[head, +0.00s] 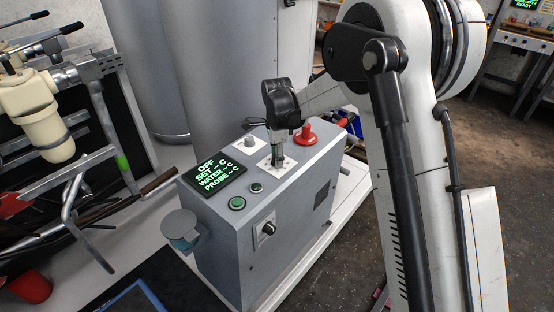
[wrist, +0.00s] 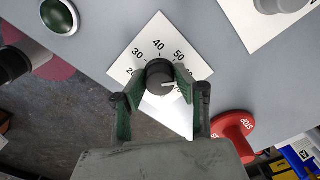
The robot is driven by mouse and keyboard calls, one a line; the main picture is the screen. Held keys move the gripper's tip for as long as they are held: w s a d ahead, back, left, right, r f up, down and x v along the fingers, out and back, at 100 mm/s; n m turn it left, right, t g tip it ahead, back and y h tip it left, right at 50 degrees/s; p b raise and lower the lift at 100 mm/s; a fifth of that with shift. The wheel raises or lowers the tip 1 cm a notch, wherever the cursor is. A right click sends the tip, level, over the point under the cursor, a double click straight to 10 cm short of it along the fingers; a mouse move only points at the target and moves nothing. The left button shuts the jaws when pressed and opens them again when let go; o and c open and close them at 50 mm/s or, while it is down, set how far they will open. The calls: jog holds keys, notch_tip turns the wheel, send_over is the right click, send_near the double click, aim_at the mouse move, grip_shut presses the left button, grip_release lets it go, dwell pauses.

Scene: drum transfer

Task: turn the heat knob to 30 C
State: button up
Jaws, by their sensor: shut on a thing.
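The heat knob (wrist: 158,73) is dark grey, on a white dial plate (wrist: 150,30) marked 20, 30, 40 and 50 in the wrist view; the rest of the scale is hidden. Its pale pointer line appears to point right, past the 50 mark. My gripper (wrist: 160,88) has its green fingers shut on the knob, one on each side. In the head view my gripper (head: 277,155) comes down onto the grey box's top, and the knob is hidden behind its fingers. The display (head: 214,173) reads OFF, with dashes for SET, WATER and PROBE.
Green buttons (head: 237,203) and a front selector (head: 267,228) are nearer. Large grey drums (head: 200,65) stand behind.

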jog(key=n+b, duration=0.2)
jog(key=n, duration=0.4)
jog(key=shift+f+b, duration=0.1)
jog(key=shift+b, duration=0.2)
jog(key=n+b, duration=0.1)
jog(key=n, duration=0.5)
jog(key=shift+n+b, duration=0.3)
jog(key=shift+b, duration=0.05)
jog(key=n+b, duration=0.1)
jog(key=n, duration=0.5)
jog(key=n+b, duration=0.1)
jog(key=n, duration=0.5)
jog(key=shift+n, duration=0.3)
jog(key=o, duration=1.2)
jog(key=shift+c, duration=0.2)
notch_tip(320, 180, up, 12)
